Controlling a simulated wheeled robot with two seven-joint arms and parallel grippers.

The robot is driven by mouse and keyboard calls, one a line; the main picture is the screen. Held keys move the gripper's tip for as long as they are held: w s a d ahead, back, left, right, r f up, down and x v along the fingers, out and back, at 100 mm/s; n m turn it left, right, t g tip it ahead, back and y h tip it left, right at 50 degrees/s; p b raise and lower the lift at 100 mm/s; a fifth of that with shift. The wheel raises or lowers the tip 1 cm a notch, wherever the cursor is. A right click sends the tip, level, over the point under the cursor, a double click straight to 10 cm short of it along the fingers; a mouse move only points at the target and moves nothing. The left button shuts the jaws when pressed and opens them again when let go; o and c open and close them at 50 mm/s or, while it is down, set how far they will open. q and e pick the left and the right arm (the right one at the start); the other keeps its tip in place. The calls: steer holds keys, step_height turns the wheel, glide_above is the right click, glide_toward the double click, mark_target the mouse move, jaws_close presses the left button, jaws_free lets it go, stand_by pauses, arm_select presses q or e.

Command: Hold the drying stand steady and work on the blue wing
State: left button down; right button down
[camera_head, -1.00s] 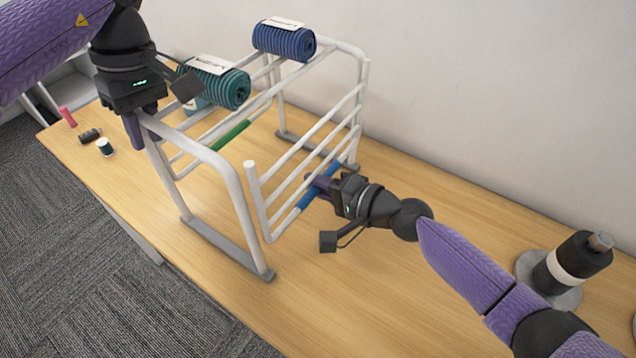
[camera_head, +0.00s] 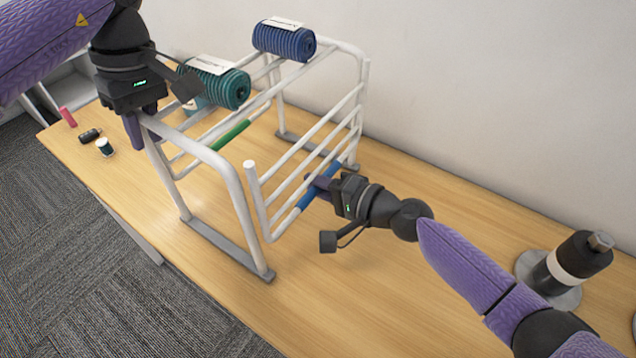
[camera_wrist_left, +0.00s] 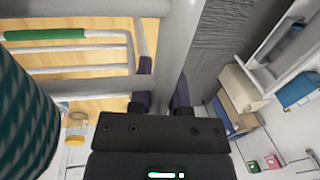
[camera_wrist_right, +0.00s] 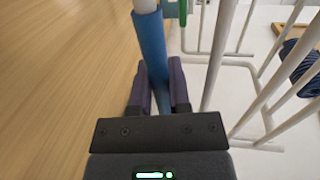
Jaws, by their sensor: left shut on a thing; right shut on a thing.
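The white drying stand (camera_head: 237,185) stands upright on the table. Its wing with the blue bar (camera_head: 307,200) hangs at a slant on the right side. My left gripper (camera_head: 143,138) is shut on the stand's top left rail, also seen between the fingers in the left wrist view (camera_wrist_left: 163,95). My right gripper (camera_head: 318,186) is shut on the blue bar, which runs between the purple fingers in the right wrist view (camera_wrist_right: 151,45). The green bar (camera_head: 230,135) sits on the other side of the stand; it also shows in the left wrist view (camera_wrist_left: 45,34).
A rolled green towel (camera_head: 225,88) and a rolled blue towel (camera_head: 285,40) rest on the stand's top. A dark bottle (camera_head: 575,262) stands at the right. Small items, including a pink one (camera_head: 67,117), lie at the left end.

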stand_by(0.5)
steer(key=s+d+r+g+h, duration=0.5)
steer(key=s+d+h, duration=0.25)
steer(key=d, duration=0.25)
steer(key=s+d+r+h, duration=0.1)
steer(key=d+r, duration=0.3)
steer(key=r, duration=0.8)
steer(key=shift+s+r+g, duration=0.15)
steer(key=shift+s+g, duration=0.25)
steer(key=shift+s, duration=0.05)
